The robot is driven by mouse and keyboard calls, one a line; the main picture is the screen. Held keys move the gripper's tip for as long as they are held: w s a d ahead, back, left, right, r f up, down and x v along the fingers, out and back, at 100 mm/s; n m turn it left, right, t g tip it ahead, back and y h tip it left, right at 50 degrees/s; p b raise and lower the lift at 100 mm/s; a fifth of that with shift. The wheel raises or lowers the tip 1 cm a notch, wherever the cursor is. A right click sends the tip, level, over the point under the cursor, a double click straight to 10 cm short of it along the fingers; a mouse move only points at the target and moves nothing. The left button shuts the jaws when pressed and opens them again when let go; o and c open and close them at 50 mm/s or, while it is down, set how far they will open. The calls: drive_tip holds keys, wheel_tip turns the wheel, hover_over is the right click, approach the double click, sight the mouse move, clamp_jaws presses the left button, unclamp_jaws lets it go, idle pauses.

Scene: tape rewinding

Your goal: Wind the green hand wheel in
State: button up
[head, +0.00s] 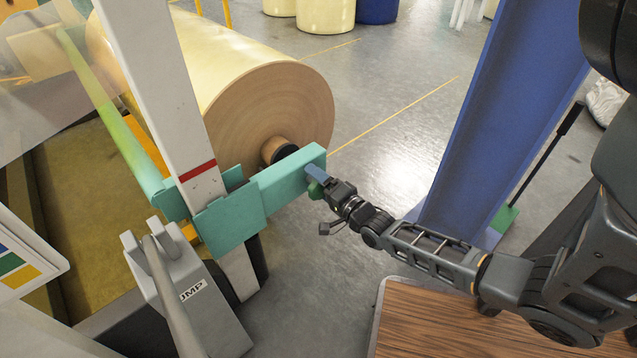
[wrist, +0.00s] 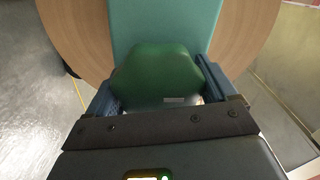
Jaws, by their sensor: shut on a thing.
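The green hand wheel (wrist: 160,72) fills the middle of the wrist view, a lobed knob in front of a teal arm. In the head view it is a small green piece (head: 315,189) at the right end of the teal bracket (head: 290,180), mostly hidden by my gripper. My gripper (head: 319,180) is shut on the wheel. Its two fingers (wrist: 157,90) stand on either side of the wheel in the wrist view. The wheel's shaft is hidden.
A large tan roll (head: 270,110) lies behind the bracket. A white post (head: 170,80) with a red band stands left of it. A grey JMP lever unit (head: 195,300) is in front. A blue column (head: 500,120) and a wooden tabletop (head: 450,325) flank my arm. Grey floor is open between.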

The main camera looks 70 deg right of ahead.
drive_tip(key=shift+s+f, duration=0.1)
idle(0.3)
drive_tip(key=o, duration=0.8)
drive_tip(key=shift+o, duration=0.2)
drive_tip(key=p+v, duration=0.2)
drive_tip(key=v, duration=0.5)
drive_tip(key=shift+s+a, duration=0.25)
drive_tip(key=shift+s, duration=0.05)
drive_tip(key=s+a+r+n+y, duration=0.3)
drive_tip(key=a+r+n, duration=0.45)
drive_tip(key=a, duration=0.35)
drive_tip(key=s+a+r+n+y, duration=0.35)
drive_tip(key=a+r+n, duration=0.4)
drive_tip(key=a, duration=0.35)
drive_tip(key=s+a+r+n+y, duration=0.35)
drive_tip(key=a+r+n, duration=0.35)
drive_tip(key=a, duration=0.4)
wheel_tip(320, 180, up, 31)
drive_tip(key=p, duration=3)
drive_tip(key=shift+f+m+g+h, duration=0.15)
drive_tip(key=shift+m+g+h, duration=0.15)
drive_tip(key=shift+m+h, duration=0.1)
